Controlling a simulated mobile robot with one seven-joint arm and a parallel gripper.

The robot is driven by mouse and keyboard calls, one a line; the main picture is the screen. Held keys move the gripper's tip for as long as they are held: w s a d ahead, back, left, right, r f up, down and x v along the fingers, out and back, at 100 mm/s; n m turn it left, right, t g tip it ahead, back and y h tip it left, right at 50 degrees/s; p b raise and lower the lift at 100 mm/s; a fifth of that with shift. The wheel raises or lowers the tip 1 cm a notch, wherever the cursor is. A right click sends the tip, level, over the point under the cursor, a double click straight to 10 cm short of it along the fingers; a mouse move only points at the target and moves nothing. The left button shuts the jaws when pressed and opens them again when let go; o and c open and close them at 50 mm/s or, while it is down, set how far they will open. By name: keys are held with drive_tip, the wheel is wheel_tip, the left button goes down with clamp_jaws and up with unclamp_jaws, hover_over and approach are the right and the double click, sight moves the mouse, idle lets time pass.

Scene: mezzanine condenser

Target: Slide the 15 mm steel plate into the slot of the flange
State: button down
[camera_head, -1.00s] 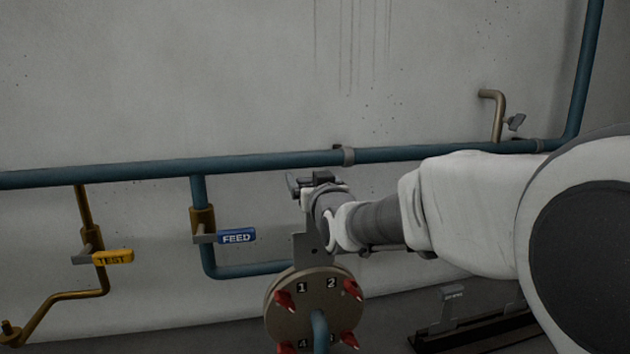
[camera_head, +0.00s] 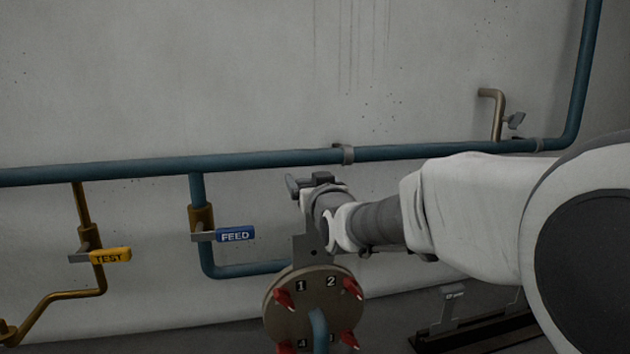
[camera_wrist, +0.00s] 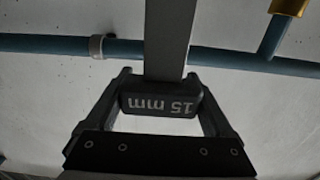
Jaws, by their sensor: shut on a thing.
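A round flange (camera_head: 314,308) with red-tipped bolts and number tags stands at the bottom centre of the head view. The grey steel plate (camera_head: 305,249) hangs upright just above and behind the flange's top edge, and its lower end is hidden by the flange face. I cannot tell how deep it sits in the slot. In the wrist view the plate (camera_wrist: 166,45) runs upward from its dark handle marked "15 mm" (camera_wrist: 160,102). My gripper (camera_wrist: 161,88) is shut on this handle, with a finger at each side. In the head view my arm partly hides the gripper.
A blue pipe (camera_head: 250,161) runs along the wall behind. A blue FEED valve (camera_head: 235,235) and a yellow TEST valve (camera_head: 110,256) are at left. A dark rack (camera_head: 480,325) is on the lower right. A bent pipe (camera_head: 497,112) is at upper right.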

sight(313, 249)
drive_tip(key=shift+f+b, duration=7.15)
drive_tip(key=shift+b, duration=0.55)
unclamp_jaws()
drive_tip(key=shift+r, duration=0.1)
drive_tip(key=v, duration=1.7)
drive_tip(key=shift+s+p, duration=0.25)
drive_tip(key=shift+p, duration=0.05)
